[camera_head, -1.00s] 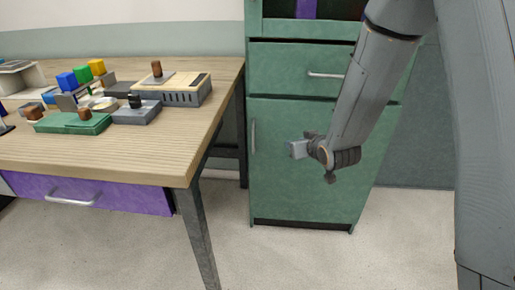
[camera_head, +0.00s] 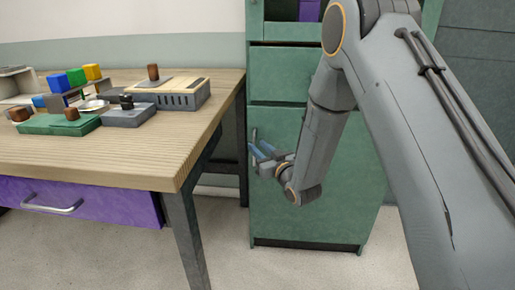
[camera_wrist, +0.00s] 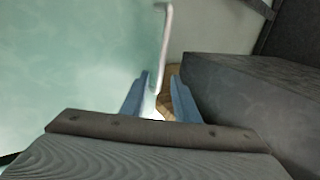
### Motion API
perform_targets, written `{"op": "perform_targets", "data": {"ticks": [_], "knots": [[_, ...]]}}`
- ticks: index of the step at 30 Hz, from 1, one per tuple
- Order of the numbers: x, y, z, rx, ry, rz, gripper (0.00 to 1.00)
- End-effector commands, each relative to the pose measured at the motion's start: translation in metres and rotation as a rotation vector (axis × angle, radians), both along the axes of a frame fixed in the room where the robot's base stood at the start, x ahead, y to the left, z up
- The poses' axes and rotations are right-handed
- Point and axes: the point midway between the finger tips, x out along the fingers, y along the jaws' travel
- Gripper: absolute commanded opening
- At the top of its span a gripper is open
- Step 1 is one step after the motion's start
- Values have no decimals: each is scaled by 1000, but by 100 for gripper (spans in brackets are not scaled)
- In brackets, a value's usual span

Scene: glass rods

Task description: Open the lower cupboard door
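The lower cupboard door (camera_head: 330,215) is a green panel and looks shut. Its upright silver handle (camera_head: 254,134) is near the door's left edge. My gripper (camera_head: 257,149) is at the handle's lower part, with its two blue fingers spread apart. In the wrist view the handle (camera_wrist: 165,40) runs down toward the gap between the fingertips (camera_wrist: 159,80). The green door (camera_wrist: 70,60) fills the left of that view. I cannot tell whether either finger touches the handle.
A wooden table (camera_head: 140,165) with a purple drawer (camera_head: 85,200) stands left of the cupboard, its dark legs close to the handle side. A green drawer (camera_head: 285,75) is above the door. A dark grey block (camera_wrist: 250,105) lies right of my fingers in the wrist view.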

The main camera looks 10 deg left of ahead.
Motion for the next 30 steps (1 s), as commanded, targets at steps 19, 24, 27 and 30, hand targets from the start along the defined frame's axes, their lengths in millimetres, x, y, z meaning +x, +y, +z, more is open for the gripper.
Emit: {"op": "perform_targets", "data": {"ticks": [19, 24, 27, 30], "knots": [[12, 8, 0, 0, 1, 0, 0], [12, 8, 0, 0, 1, 0, 0], [11, 9, 0, 0, 2, 3, 0], [3, 13, 0, 0, 2, 19, 0]]}}
